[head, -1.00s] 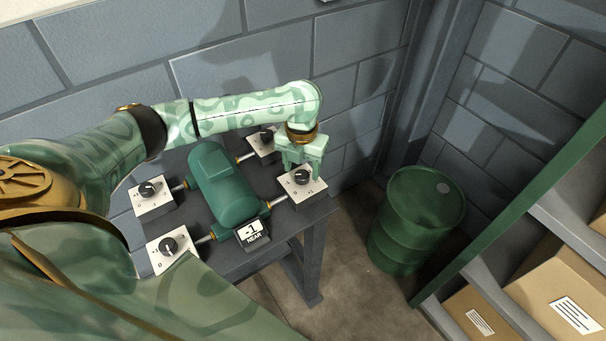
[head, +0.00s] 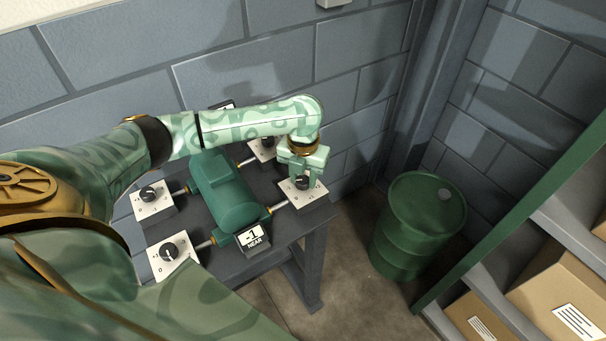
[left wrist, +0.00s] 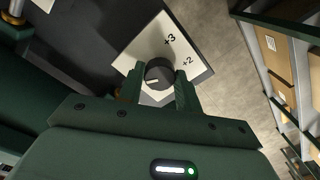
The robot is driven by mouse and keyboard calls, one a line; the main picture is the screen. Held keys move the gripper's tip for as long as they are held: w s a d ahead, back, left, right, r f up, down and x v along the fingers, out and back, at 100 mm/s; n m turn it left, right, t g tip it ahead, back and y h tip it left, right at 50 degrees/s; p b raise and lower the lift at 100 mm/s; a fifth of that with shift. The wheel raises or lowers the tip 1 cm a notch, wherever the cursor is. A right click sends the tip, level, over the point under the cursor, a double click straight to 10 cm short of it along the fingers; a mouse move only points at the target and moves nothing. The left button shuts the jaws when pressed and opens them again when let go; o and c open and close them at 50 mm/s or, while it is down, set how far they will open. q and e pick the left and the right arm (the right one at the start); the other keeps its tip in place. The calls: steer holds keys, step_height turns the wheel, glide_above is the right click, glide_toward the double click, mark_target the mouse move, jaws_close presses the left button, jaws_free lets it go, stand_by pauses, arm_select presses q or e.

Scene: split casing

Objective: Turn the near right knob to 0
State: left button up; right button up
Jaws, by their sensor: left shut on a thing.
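The near right knob (head: 304,183) is a black dial on a white plate at the right of the green casing (head: 222,190). My left gripper (head: 303,178) reaches down over it from behind. In the left wrist view, the black knob (left wrist: 159,72) sits between the two green fingers of my left gripper (left wrist: 160,92), which is shut on it. Its white mark points left there; +3 and +2 show on the plate, and the rest of the scale is partly hidden. A sign (head: 252,238) at the casing's near end reads -1 NEAR. My right gripper is out of view.
Two other knobs (head: 149,194) (head: 168,252) stand left of the casing, and another (head: 267,143) is behind it, partly hidden by my arm. A green barrel (head: 415,225) stands right of the table (head: 312,255). Shelves with cardboard boxes (head: 560,290) are at far right.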

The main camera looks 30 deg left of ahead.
mark_target(302, 179)
arm_select(q)
steer(key=n+p, duration=0.2)
steer(key=p, duration=0.1)
steer(key=n+p, duration=0.2)
steer(key=p, duration=0.1)
steer(key=n+p, duration=0.3)
steer(key=p, duration=0.1)
steer(key=shift+r, duration=0.3)
steer(key=shift+a+f+n+p, duration=0.1)
steer(key=shift+f+n+p, duration=0.05)
steer(key=shift+n+p, duration=0.85)
steer(key=shift+f+n+p, duration=0.1)
steer(key=shift+n+p, duration=0.7)
steer(key=shift+n, duration=0.4)
steer(key=o, duration=1)
step_height(302, 179, up, 16)
steer(key=p, duration=0.5)
